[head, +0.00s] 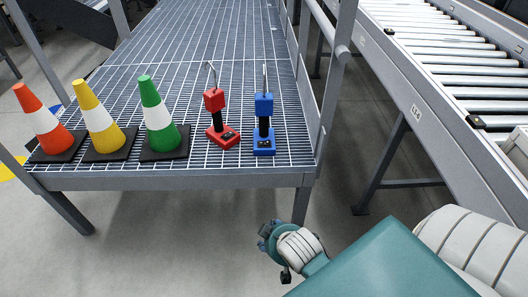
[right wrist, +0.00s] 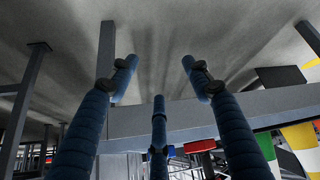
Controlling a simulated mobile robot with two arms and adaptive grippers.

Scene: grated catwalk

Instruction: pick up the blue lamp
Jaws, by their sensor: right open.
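The blue lamp (head: 264,125) stands upright near the front right corner of the grated platform. It has a blue base, black stem, blue box head and a thin hook on top. In the right wrist view a small part of it (right wrist: 168,152) shows behind the fingers, with the picture upside down. My right gripper (head: 268,246) is in front of and below the platform edge, apart from the lamp. Its fingers (right wrist: 158,74) are spread and empty in the right wrist view. My left gripper is not in view.
A red lamp (head: 221,121) stands just left of the blue one. Green (head: 158,116), yellow (head: 99,118) and orange (head: 43,122) striped cones stand further left. A railing post (head: 335,75) rises on the right, beside a roller conveyor (head: 450,60). The grating behind is clear.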

